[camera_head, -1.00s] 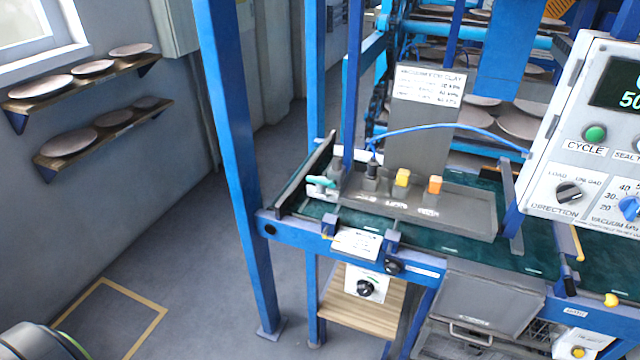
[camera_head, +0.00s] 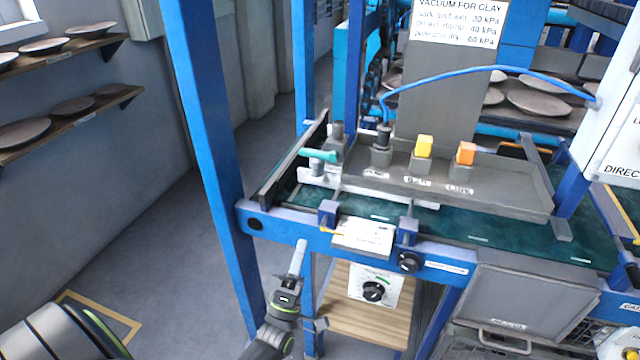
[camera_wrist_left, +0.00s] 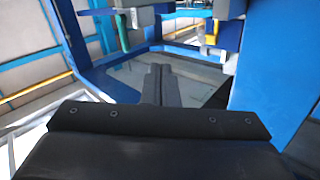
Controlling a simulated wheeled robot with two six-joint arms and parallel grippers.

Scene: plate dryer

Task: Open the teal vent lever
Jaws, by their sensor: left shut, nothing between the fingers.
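The teal vent lever (camera_head: 320,155) sits on a pale fitting at the left end of the grey tray, its handle lying roughly level and pointing left. My left gripper (camera_head: 299,246) points up from the bottom of the head view, in front of the blue frame, below and a little left of the lever and apart from it. In the left wrist view its fingers (camera_wrist_left: 160,84) are together with nothing between them. My right gripper is not in view.
A blue post (camera_head: 200,150) stands left of the bench. The blue front rail (camera_head: 285,228) carries a small label plate (camera_head: 362,238) and a black knob (camera_head: 408,262). Yellow and orange blocks (camera_head: 424,147) stand on the grey tray (camera_head: 510,195). Open floor lies left of the post.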

